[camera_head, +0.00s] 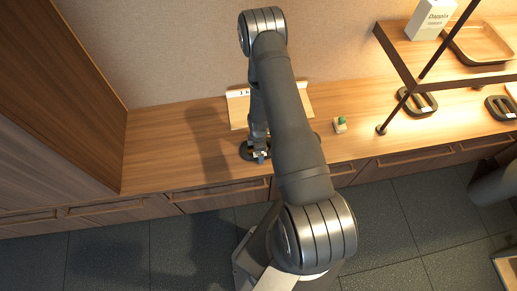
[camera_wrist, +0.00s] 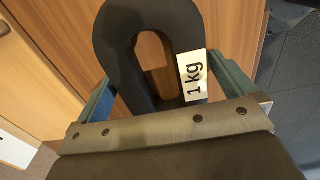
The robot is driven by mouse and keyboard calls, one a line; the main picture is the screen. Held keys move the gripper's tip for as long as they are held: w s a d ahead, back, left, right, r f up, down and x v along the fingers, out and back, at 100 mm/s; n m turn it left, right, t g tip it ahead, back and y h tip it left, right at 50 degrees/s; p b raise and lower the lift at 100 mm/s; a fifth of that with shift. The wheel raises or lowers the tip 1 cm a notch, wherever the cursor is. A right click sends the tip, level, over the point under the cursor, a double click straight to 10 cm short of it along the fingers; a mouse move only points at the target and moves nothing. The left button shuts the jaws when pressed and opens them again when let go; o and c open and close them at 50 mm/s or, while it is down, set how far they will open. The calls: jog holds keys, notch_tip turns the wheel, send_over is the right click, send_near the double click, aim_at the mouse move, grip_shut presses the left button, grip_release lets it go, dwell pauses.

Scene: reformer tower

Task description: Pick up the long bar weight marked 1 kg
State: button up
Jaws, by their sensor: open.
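A dark, long looped weight (camera_wrist: 115,45) with a slot through its middle lies under my gripper in the wrist view. A white label (camera_wrist: 193,76) on it reads "1 kg". My gripper (camera_wrist: 161,76) is open, with one teal finger on each side of the weight. I cannot tell whether the fingers touch it; its near end is hidden by the gripper body. In the head view my gripper (camera_head: 259,154) is low over the counter's front part, and a dark edge of the weight (camera_head: 246,152) shows beside it.
A light board (camera_head: 297,101) stands behind on the wooden counter (camera_head: 160,150). A small green-topped object (camera_head: 340,124) is to the right. Farther right are a dark slotted weight (camera_head: 417,104), another (camera_head: 498,108), and a shelf frame (camera_head: 395,58) with a white box (camera_head: 430,18). The counter's left is clear.

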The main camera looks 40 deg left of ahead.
jog(key=c, duration=1.5)
jog(key=shift+r, duration=0.15)
